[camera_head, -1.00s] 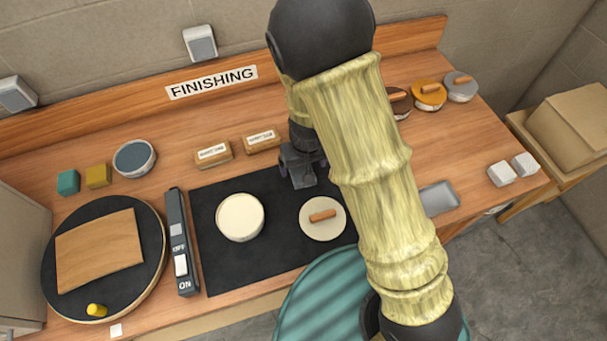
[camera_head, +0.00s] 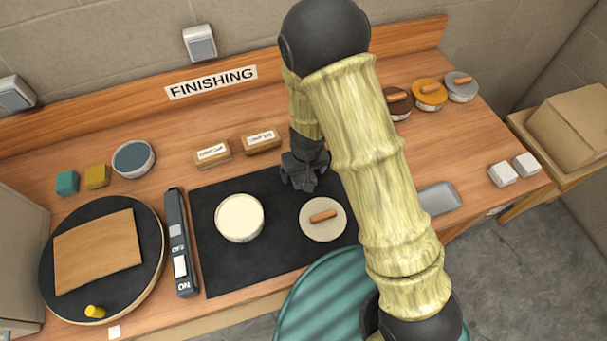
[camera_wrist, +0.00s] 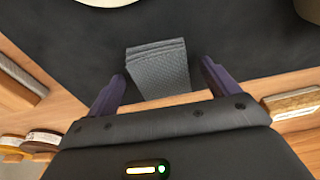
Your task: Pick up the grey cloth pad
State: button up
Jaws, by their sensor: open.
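The grey cloth pad (camera_wrist: 158,70) lies on the black mat (camera_wrist: 240,45) in the wrist view. It looks like a folded, textured stack. My gripper (camera_wrist: 160,80) is open, with one purple finger on each side of the pad's near end; whether the fingers touch it or how far above it they are, I cannot tell. In the head view my gripper (camera_head: 305,182) points down over the back right part of the mat, and the pad is hidden there by the gripper and arm.
A cream-filled round tub (camera_head: 240,218) and a pale disc with an orange handle (camera_head: 323,218) sit on the mat in front of the gripper. Two labelled blocks (camera_head: 213,153) (camera_head: 262,142) stand behind the mat. A long switch box (camera_head: 179,240) lies along its left edge.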

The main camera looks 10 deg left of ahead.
jog(key=c, duration=1.1)
jog(key=shift+o, duration=0.2)
notch_tip(320, 180, up, 10)
jog(key=p, duration=0.2)
jog(key=shift+o, duration=0.9)
jog(key=shift+c, duration=0.5)
